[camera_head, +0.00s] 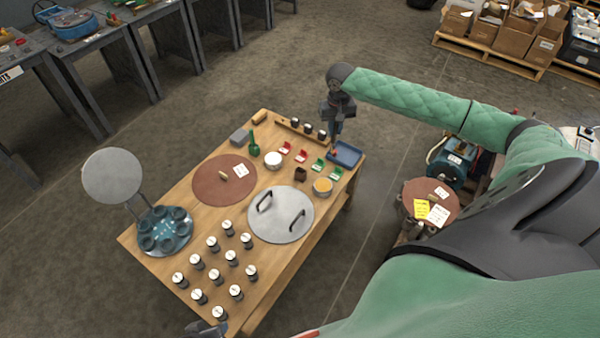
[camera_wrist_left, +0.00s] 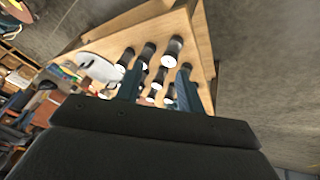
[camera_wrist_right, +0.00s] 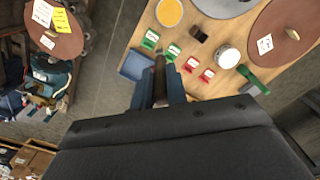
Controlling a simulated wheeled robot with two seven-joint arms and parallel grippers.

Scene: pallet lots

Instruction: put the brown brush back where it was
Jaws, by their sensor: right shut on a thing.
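My right gripper (camera_wrist_right: 157,90) is shut on the brown brush (camera_wrist_right: 158,72), which shows as a brown upright shape between the fingers in the right wrist view. In the head view the right gripper (camera_head: 336,128) hangs by the table's far right corner, at the blue tray (camera_head: 347,158). The blue tray also shows beside the fingers in the right wrist view (camera_wrist_right: 137,66). I cannot tell whether the brush touches the tray. My left gripper (camera_wrist_left: 157,85) is open and empty, near the table's front edge with several black-and-white jars (camera_wrist_left: 173,50) beyond it.
Red and green card holders (camera_head: 318,165) and a small dark brown block (camera_head: 300,174) stand near the tray. A round lid with handles (camera_head: 280,225) lies mid-table.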

